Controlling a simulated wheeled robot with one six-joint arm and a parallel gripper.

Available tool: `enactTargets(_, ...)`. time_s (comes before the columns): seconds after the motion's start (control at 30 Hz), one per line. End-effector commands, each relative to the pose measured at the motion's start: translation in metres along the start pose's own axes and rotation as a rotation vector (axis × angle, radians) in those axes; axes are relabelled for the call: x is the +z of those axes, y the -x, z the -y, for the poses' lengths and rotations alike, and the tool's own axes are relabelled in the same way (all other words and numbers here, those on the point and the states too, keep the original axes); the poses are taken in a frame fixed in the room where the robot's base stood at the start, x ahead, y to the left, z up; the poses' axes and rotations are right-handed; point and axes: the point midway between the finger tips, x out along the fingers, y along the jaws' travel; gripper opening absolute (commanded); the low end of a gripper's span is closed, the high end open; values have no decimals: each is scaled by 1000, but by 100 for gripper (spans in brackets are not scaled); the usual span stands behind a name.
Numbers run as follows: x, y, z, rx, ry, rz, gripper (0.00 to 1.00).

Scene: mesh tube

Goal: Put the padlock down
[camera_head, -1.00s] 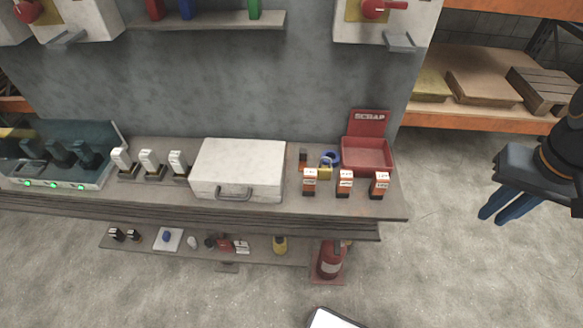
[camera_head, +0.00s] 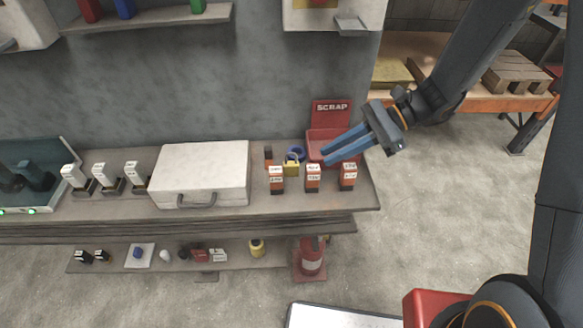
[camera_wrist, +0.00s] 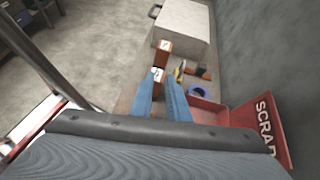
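The yellow padlock (camera_head: 291,170) stands on the workbench, behind a small orange box and beside the blue ring. It also shows in the wrist view (camera_wrist: 180,72), just beyond the fingertips and partly hidden. My gripper (camera_head: 325,156) has two blue fingers with a gap between them and nothing held. In the head view it reaches in from the right, in front of the red scrap bin, with its tips to the right of the padlock. In the wrist view the fingertips (camera_wrist: 159,82) point toward the orange boxes.
Several orange boxes (camera_head: 313,178) with white labels stand along the front edge. A blue ring (camera_head: 297,153) lies near the red scrap bin (camera_head: 318,133). A white case (camera_head: 203,170) fills the bench to the left. Bare floor (camera_head: 415,215) lies to the right.

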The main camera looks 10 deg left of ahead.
Motion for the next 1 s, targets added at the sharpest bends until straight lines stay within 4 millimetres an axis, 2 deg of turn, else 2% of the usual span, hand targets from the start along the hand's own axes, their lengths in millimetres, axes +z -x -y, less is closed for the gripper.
enactTargets(0.1, -2, -6, 24, -61, -79, 98, 15)
enactTargets(0.23, -2, -9, 37, -96, -119, 152, 15)
enactTargets(0.57, 4, -37, 43, -103, -127, 162, 15)
enactTargets(0.87, 8, -77, 46, -101, -125, 161, 15)
enactTargets(1.0, 8, -84, 48, -103, -125, 160, 15)
